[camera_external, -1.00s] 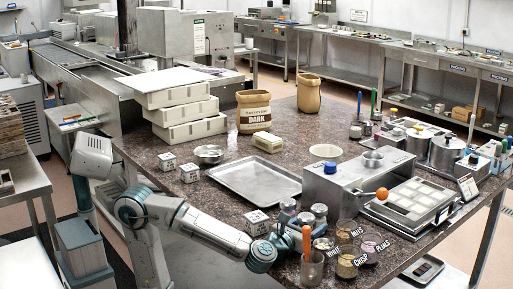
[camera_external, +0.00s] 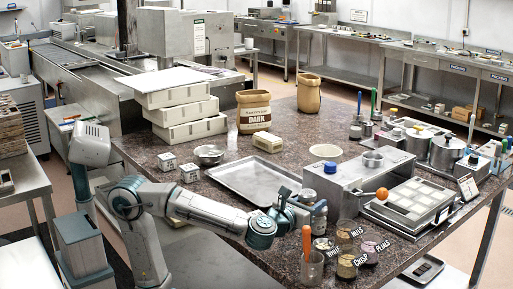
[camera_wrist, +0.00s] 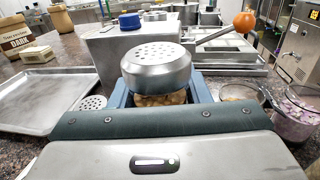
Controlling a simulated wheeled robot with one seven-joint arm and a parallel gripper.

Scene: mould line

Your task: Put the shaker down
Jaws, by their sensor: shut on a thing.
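My gripper (camera_wrist: 160,94) is shut on a shaker (camera_wrist: 157,68), with a blue finger on each side of its body. The shaker has a domed, perforated metal lid and pale brown contents; it stands upright in the wrist view. In the external view the held shaker (camera_external: 308,196) is partly covered by my gripper (camera_external: 300,209), over the front of the stone-topped table (camera_external: 225,215). I cannot tell whether its base touches the table. Another perforated lid (camera_wrist: 93,102) shows to the left behind my gripper in the wrist view.
An empty metal tray (camera_external: 255,180) lies behind my arm. A steel box (camera_external: 345,190) with a blue lid on top stands behind the shaker.

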